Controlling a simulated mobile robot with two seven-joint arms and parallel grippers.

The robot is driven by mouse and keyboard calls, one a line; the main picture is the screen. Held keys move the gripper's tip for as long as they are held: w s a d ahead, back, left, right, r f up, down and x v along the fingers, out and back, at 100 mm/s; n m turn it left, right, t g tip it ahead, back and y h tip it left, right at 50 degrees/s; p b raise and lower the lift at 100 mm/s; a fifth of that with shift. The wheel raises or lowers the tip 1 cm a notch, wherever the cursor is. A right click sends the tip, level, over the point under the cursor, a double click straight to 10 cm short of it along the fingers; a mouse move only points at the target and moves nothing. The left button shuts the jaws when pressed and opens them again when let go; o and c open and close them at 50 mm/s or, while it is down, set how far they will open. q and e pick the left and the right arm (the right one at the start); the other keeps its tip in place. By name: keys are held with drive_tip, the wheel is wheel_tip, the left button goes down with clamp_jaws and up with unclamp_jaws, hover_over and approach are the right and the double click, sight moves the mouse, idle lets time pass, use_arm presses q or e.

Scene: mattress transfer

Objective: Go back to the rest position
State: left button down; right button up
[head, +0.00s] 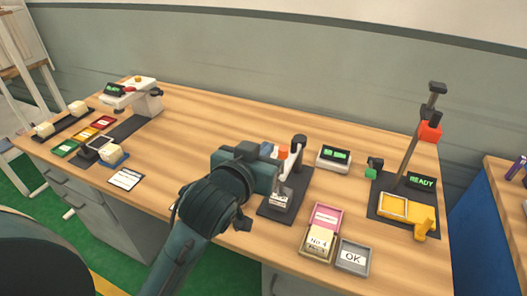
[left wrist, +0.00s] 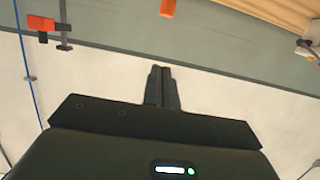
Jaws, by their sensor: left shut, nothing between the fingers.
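My left gripper (head: 268,178) is raised in front of the middle of the wooden workbench (head: 225,130). It overlaps a small bench press (head: 297,160) in the head view; I cannot tell how far apart they are. In the left wrist view its two fingers (left wrist: 162,84) are together with nothing between them. My right gripper is in neither view.
At the left stand a white device (head: 146,98) and several coloured trays. Right of my gripper are a pink tray (head: 325,217), a grey OK tray (head: 352,256) and a tall stand (head: 408,150) with a READY display. The bench's back middle is clear.

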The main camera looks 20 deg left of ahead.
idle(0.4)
use_arm(q)
drive_tip(key=s+f+g, duration=0.1)
drive_tip(key=s+f, duration=0.4)
drive_tip(key=f, duration=0.5)
drive_tip(key=s+d+f+m+g+h, duration=0.1)
drive_tip(key=s+f+g, duration=0.1)
drive_tip(key=s+f, duration=0.4)
drive_tip(key=s+f+m+g+h, duration=0.1)
drive_tip(key=s+f, duration=0.4)
drive_tip(key=f, duration=1)
drive_tip(key=shift+s+d+f+g, duration=0.2)
drive_tip(key=shift+s+g, duration=0.1)
drive_tip(key=shift+g, duration=0.3)
